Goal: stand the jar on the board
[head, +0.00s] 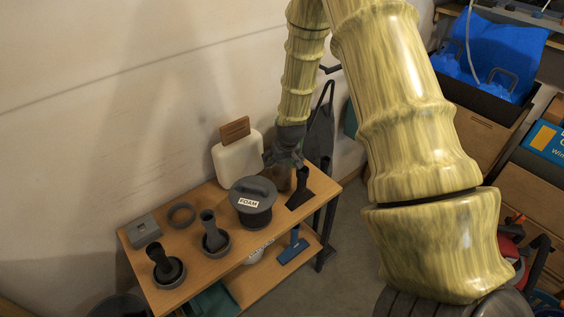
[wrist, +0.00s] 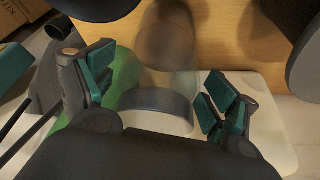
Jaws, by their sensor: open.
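My gripper (head: 284,158) is open at the far right end of the wooden shelf unit. In the wrist view its green-padded fingers (wrist: 158,92) are spread either side of what looks like a clear jar (wrist: 160,77) with a dark curved band and brown inside. I cannot tell whether the fingers touch it. In the head view a brownish patch of it (head: 281,181) shows below my gripper; the rest is hidden. A white rounded slab (head: 232,161), probably the board, is by the wall left of my gripper. It also shows in the wrist view (wrist: 274,112).
A dark tub labelled FOAM (head: 252,207) and a black nozzle (head: 300,190) stand close by on the shelf top. Two nozzles, a ring and a grey box are further left. A brown wooden block (head: 235,130) is at the slab's upper edge.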

